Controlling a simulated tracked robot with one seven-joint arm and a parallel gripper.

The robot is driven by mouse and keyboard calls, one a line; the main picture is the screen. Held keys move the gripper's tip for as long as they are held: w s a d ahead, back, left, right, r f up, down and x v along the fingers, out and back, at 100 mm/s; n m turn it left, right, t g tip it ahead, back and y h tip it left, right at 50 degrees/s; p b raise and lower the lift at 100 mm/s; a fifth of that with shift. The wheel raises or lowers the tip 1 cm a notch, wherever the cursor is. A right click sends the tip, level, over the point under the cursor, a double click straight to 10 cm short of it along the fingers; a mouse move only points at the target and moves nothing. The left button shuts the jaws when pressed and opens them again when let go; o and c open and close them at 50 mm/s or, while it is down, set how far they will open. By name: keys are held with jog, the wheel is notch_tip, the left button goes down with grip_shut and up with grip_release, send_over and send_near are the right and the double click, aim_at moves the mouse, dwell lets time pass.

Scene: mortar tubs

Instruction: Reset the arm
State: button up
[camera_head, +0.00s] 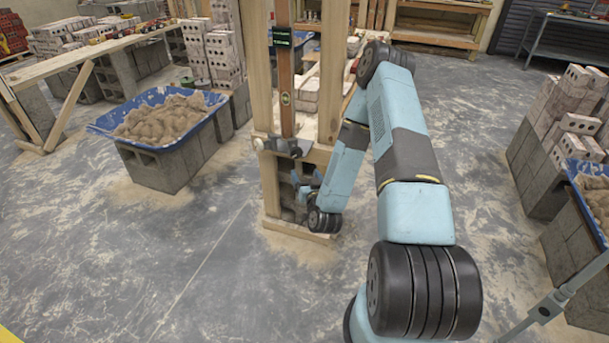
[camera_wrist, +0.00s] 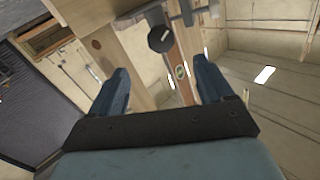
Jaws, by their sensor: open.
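My blue arm reaches forward and bends down toward the wooden post frame in the head view. My gripper (camera_wrist: 164,82) is open, its two blue fingers apart in the wrist view with nothing held between them. In the head view the gripper (camera_head: 304,186) is small and partly hidden by my wrist, low beside the posts. The wooden post frame (camera_head: 262,80) stands upright in front of me. A spirit level (camera_head: 285,70) stands against it, and its green vial (camera_wrist: 180,72) shows beyond the fingers. A dark clamp-like fitting (camera_head: 283,147) sits across the frame.
A blue mortar tub (camera_head: 220,100) stands on grey blocks at left, near a plank bench (camera_head: 80,56). Another blue tub (camera_head: 590,181) and stacked bricks (camera_head: 572,95) stand at right. Concrete floor (camera_head: 150,260) is open at front left.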

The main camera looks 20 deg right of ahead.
dwell(0.3)
jog(key=w+a+r+n+g+y, duration=0.15)
jog(key=w+r+n+g, duration=0.3)
jog(key=r, duration=0.75)
jog(key=s+d+r+g, duration=0.1)
jog(key=s+r+g, duration=0.3)
jog(key=r, duration=1.1)
jog(key=s+r+g, duration=0.1)
jog(key=s+r, duration=0.4)
jog(key=s, duration=0.6)
jog(key=s+r+m+g, duration=0.1)
jog(key=s+r, duration=0.5)
jog(key=s, duration=0.6)
jog(key=s+r+m+g+h, duration=0.1)
jog(key=s+r, duration=0.4)
jog(key=s, duration=0.6)
jog(key=shift+s+d+r+g, duration=0.15)
jog(key=shift+s+d+g, duration=0.1)
jog(key=shift+g, duration=0.2)
